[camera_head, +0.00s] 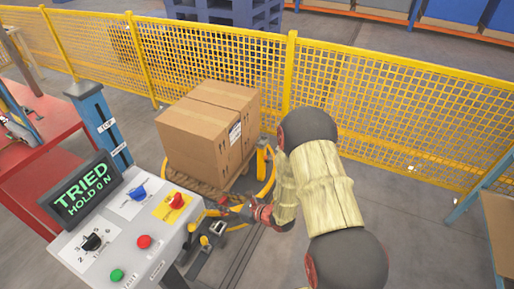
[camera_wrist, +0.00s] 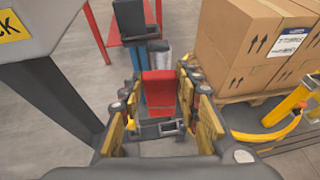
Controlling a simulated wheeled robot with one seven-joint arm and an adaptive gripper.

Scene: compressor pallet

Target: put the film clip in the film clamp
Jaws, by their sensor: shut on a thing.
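My gripper (camera_wrist: 160,82) has its yellow-padded fingers on either side of a red block, which I take to be the film clip (camera_wrist: 158,90). A dark grey bracket-like part (camera_wrist: 160,129) shows just below the red block; I cannot tell whether they are joined. In the head view my gripper (camera_head: 236,211) is small, between the control panel and the pallet load, and the clip is hard to make out. A small grey and yellow mechanism (camera_head: 212,236) sits low beneath it. I cannot tell for sure which part is the film clamp.
A yellow mesh fence (camera_head: 390,110) runs behind.

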